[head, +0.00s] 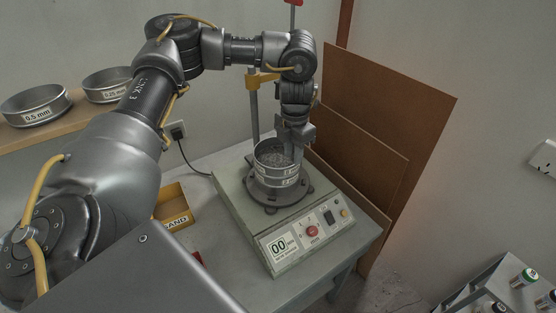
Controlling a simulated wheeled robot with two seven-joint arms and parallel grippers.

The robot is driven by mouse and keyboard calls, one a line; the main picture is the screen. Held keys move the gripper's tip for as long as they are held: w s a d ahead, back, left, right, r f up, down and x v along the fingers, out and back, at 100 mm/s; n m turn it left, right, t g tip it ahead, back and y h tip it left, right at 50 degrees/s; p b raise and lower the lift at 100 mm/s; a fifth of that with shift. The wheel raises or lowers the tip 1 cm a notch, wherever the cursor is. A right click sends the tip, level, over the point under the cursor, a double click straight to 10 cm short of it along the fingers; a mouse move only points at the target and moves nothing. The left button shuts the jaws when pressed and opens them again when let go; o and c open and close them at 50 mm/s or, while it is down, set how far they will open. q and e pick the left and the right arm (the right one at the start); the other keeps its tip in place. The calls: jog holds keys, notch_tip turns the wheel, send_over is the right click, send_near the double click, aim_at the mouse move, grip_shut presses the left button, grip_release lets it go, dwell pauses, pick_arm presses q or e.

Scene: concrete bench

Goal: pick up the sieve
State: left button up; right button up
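A round metal sieve (273,162) with a white label sits upright in a stack on the round base of a shaker machine (258,219). Greyish grains show inside it. My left gripper (297,142) points down at the sieve's right rim, overlapping it in the picture. Its fingers are small and partly merged with the rim, so I cannot tell whether they are open, shut or touching it. My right gripper is not in view.
Two more sieves, one labelled 0.5 mm (35,106) and another (107,86), stand on a wooden shelf (60,134) at left. A yellow bin labelled SAND (172,207) is left of the machine. A post (254,112) rises behind the stack. Brown boards (385,105) lean right.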

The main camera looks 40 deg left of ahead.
aim_at(292, 172)
pick_arm(q)
notch_tip(292, 172, down, 4)
jog(key=shift+w+a+r+p, duration=0.1)
jog(key=shift+w+p, duration=0.05)
jog(key=shift+p, duration=0.8)
jog(key=shift+f, duration=0.45)
jog(key=shift+r, duration=0.1)
grip_shut()
